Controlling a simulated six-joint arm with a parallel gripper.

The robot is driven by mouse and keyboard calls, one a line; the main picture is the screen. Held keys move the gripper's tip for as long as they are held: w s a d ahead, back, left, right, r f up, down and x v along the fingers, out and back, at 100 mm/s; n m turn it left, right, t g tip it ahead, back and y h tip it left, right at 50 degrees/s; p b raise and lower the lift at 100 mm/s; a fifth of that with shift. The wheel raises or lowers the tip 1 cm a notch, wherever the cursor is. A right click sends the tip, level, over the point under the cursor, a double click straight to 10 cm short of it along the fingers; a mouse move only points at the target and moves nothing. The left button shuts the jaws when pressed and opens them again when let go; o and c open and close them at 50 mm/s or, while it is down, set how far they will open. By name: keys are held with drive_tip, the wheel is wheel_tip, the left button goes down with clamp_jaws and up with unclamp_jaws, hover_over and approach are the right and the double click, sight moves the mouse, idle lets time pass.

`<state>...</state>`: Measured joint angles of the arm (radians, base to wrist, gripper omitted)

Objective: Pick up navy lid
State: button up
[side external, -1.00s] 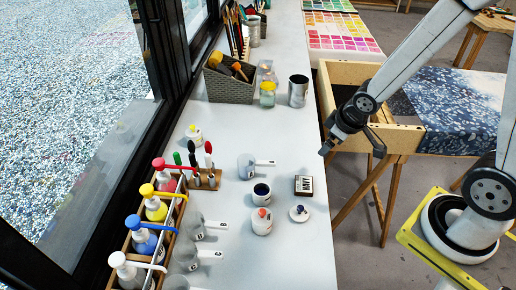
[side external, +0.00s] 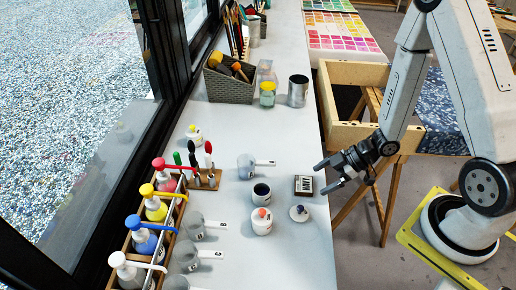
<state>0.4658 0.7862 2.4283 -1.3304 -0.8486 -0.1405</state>
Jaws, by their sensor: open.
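The navy lid (side external: 300,210) is a small white disc with a dark navy knob. It lies flat on the white counter (side external: 285,262) near its right edge. An open white pot (side external: 261,194) with dark navy contents stands to its upper left. My gripper (side external: 318,180) is open and empty. It is beyond the lid and slightly to its right, by the counter's right edge, apart from the lid. Its fingers point left, towards a small dark box with a white label (side external: 303,186).
A white pot with an orange knob (side external: 262,221) stands left of the lid. Grey measuring cups (side external: 246,167) and a rack of pump bottles (side external: 154,209) are further left. A basket (side external: 230,84) and a metal can (side external: 298,91) stand at the back. The counter's front right is clear.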

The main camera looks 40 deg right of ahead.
sight(303, 209)
drive_tip(key=s+a+y, duration=0.1)
drive_tip(key=s+y, duration=0.1)
drive_tip(key=s+a+n+y, duration=0.1)
drive_tip(key=s+a+y, duration=0.1)
drive_tip(key=shift+r+g, duration=0.1)
drive_tip(key=shift+g, duration=0.2)
drive_tip(key=shift+s+a+r+y, duration=0.15)
drive_tip(key=shift+s+a+y, duration=0.05)
drive_tip(key=shift+s+y, duration=0.25)
drive_tip(key=shift+w+a, duration=0.1)
drive_tip(key=shift+x, duration=1.2)
drive_tip(key=shift+x, duration=2.6)
drive_tip(key=c, duration=1.2)
